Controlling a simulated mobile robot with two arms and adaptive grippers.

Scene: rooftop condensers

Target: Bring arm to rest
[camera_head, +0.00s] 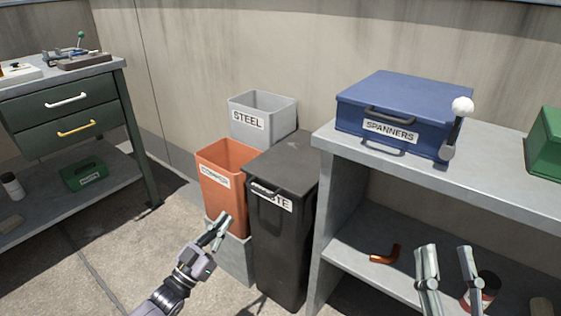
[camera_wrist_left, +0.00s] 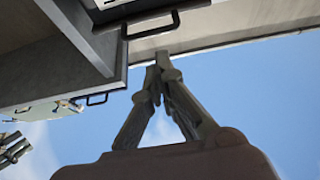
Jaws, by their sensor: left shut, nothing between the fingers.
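My left gripper (camera_head: 222,219) is in front of the orange copper bin (camera_head: 217,190), just left of the dark waste bin (camera_head: 281,240). Its fingers are together with nothing between them. In the left wrist view the left gripper (camera_wrist_left: 162,58) shows its fingertips meeting, near a dark handle (camera_wrist_left: 150,27). My right gripper (camera_head: 446,250) is at the lower right of the head view, in front of the grey bench's lower shelf. Its two fingers stand apart, and no object shows held between them.
A grey steel bin (camera_head: 263,118) stands behind the copper bin. A blue spanners box (camera_head: 400,105) sits on the grey bench (camera_head: 490,178). An orange bent pipe piece (camera_head: 386,255) lies on its lower shelf. A green drawer unit (camera_head: 62,103) stands left, with open floor (camera_head: 130,235) between.

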